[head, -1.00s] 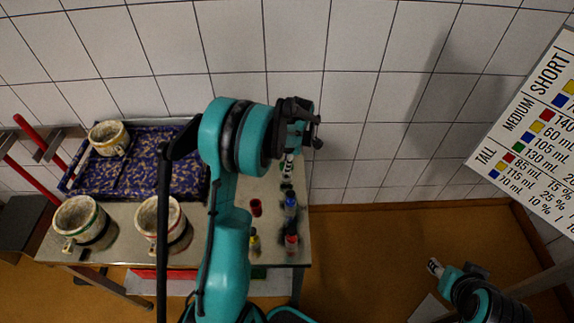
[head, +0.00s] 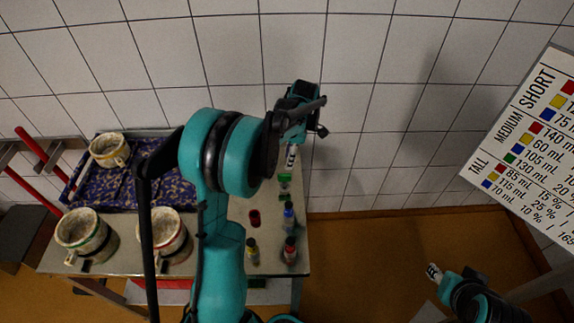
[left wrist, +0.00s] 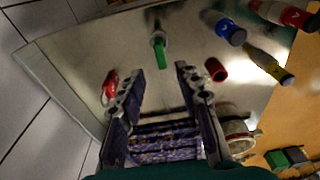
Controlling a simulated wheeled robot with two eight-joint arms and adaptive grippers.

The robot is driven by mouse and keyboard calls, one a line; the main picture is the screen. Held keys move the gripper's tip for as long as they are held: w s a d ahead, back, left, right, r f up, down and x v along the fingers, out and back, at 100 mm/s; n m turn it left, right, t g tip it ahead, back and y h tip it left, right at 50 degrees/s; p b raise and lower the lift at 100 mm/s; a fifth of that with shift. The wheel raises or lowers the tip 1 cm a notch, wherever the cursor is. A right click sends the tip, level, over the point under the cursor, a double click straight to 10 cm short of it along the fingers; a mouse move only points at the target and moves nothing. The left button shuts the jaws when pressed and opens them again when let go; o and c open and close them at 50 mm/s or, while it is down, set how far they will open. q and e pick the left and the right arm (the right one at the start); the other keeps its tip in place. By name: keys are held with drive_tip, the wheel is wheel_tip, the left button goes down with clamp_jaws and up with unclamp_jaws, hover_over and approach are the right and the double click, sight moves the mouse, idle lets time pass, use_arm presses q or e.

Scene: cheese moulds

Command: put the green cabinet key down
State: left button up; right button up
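The green cabinet key appears to be the bright green piece (left wrist: 160,53) on the metal tabletop (left wrist: 120,45) in the left wrist view. A darker green part lies right behind it, and I cannot tell where one ends and the other begins. In the head view the green piece (head: 285,178) shows just below my left gripper (head: 291,157). In the wrist view my left gripper (left wrist: 157,75) is open. Its fingers stand wide apart, with the green piece beyond and between the tips, touching neither. My right gripper (head: 434,271) is at the lower right, far from the table.
A red item (left wrist: 109,86) lies beside the left finger. Moulds (head: 86,236) and a blue patterned tray (head: 98,190) fill the table's left.

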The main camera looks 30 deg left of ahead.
use_arm(q)
drive_tip(key=s+d+r+m+t, duration=0.4)
drive_tip(key=s+d+r+m, duration=0.45)
drive_tip(key=r+m, duration=0.2)
drive_tip(key=s+d+f+m+t+h, duration=0.1)
drive_tip(key=s+d+m+t, duration=0.3)
drive_tip(key=s+m, duration=0.7)
drive_tip(key=shift+d+f+m+h, duration=0.35)
drive_tip(key=shift+d+m, duration=0.5)
drive_tip(key=shift+m, duration=0.5)
drive_tip(key=shift+s, duration=0.1)
drive_tip(key=shift+s+f, duration=0.1)
